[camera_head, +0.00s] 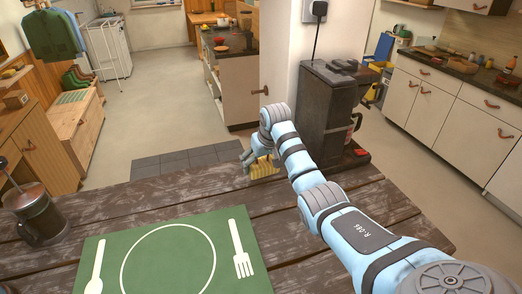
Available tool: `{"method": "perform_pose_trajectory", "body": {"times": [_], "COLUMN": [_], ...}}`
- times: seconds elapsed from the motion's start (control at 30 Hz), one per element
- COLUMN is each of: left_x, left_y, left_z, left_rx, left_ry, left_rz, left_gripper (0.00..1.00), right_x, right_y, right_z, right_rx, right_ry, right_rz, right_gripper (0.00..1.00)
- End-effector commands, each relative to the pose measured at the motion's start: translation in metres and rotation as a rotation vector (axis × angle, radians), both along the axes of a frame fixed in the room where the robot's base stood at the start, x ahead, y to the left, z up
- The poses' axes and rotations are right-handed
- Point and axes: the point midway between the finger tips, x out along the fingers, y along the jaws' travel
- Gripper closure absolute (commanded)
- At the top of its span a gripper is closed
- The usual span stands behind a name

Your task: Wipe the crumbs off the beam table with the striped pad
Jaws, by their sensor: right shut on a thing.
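The beam table (170,206) is dark, weathered wood planks across the lower part of the head view. My right arm comes in from the lower right and reaches to the table's far edge. My right gripper (250,162) is there, shut on the striped pad (264,168), a yellow piece that shows partly beneath and beside the fingers. Its stripes are hard to make out. The pad is at or just over the table's far edge; I cannot tell whether it touches the wood. I cannot make out any crumbs. My left gripper is not in view.
A green placemat (110,262) with printed plate, fork and spoon covers the near middle. A French press (36,212) stands at the left. A black coffee machine (328,110) stands right of the gripper. Bare planks lie between placemat and far edge.

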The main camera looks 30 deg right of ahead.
Motion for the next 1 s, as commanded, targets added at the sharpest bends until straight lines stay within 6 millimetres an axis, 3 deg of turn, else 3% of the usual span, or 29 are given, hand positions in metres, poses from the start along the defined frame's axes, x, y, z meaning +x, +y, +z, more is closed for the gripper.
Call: {"method": "perform_pose_trajectory", "body": {"times": [0.3,1.0], "left_x": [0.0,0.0], "left_y": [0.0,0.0], "left_z": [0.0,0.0], "left_rx": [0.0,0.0], "left_ry": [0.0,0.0], "left_rz": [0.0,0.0], "left_gripper": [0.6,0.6], "right_x": [0.004,0.004], "right_y": [0.005,0.005], "right_z": [0.024,0.025], "right_rx": [0.0,-0.001], "right_ry": [-0.002,-0.002], "right_rz": [0.01,0.009], "right_gripper": [0.43,0.43]}}
